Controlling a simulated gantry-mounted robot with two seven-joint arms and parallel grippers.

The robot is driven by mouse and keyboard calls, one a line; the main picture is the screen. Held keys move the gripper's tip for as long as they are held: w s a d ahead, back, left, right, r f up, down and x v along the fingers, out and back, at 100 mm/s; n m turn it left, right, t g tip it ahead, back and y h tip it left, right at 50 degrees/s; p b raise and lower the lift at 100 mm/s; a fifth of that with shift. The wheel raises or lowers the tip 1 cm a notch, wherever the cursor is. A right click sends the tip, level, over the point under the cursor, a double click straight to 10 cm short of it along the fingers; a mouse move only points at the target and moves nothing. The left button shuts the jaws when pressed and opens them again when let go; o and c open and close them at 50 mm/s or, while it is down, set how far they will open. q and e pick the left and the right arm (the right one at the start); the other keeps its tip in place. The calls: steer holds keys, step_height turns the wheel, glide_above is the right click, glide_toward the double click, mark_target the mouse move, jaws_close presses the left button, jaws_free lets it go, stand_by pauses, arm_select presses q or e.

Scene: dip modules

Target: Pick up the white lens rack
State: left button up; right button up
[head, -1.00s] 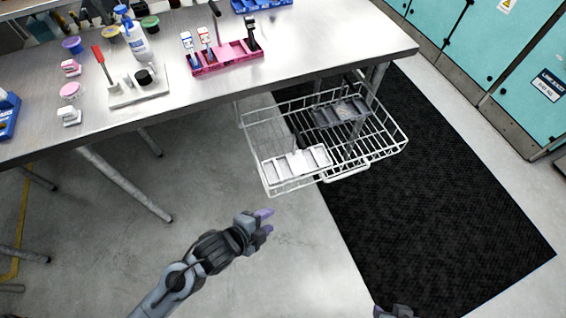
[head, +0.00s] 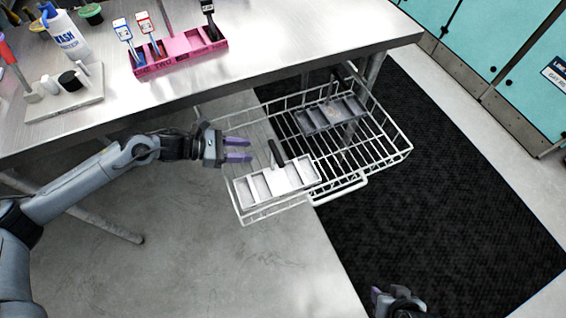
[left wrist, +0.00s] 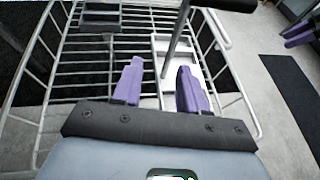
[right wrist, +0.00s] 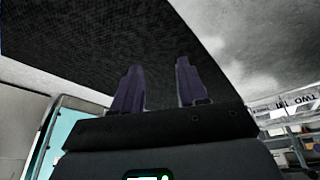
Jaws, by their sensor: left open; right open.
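The white lens rack (head: 262,189) is a shallow tray with several compartments and an upright dark handle (head: 277,153). It sits in the front left part of a white wire basket (head: 398,150). In the left wrist view the white rack (left wrist: 178,97) lies beyond the fingers, with its post rising between them. My left gripper (head: 238,149) is open and empty at the basket's left side, left of the handle. The left fingertips also show in the left wrist view (left wrist: 160,80). My right gripper (head: 384,294) is open and empty, low over the black mat, far from the rack.
A grey rack (head: 328,115) sits at the back of the basket. The metal table (head: 300,40) overhangs behind, bearing a pink rack (head: 180,54), a wash bottle (head: 66,36) and a small tray (head: 62,104). A black mat (head: 450,200) lies on the floor at right.

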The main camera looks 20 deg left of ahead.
mark_target(273, 169)
arm_select(q)
steer(key=d+f, duration=0.2)
steer(key=d, duration=0.1)
steer(key=shift+s+f+b, duration=0.1)
steer(key=shift+s+b, duration=0.2)
steer(key=shift+b, duration=0.1)
steer(key=shift+w+d+f, duration=0.15)
steer(key=shift+w+d, duration=0.05)
steer(key=shift+d, duration=0.15)
steer(key=b+x, duration=0.2)
steer(key=x, duration=0.3)
steer(key=shift+d+f, duration=0.15)
steer(key=shift+f, duration=0.05)
steer(key=shift+w+d, duration=0.15)
steer(key=shift+w, duration=0.15)
arm_select(e)
steer(key=s+f, duration=0.1)
steer(key=f, duration=0.1)
steer(key=s+f, duration=0.1)
steer(key=f, duration=0.1)
steer(key=shift+s+f, duration=0.1)
steer(key=shift+s, duration=0.2)
arm_select(q)
steer(key=shift+s, duration=0.1)
arm_select(e)
steer(key=shift+a, duration=0.1)
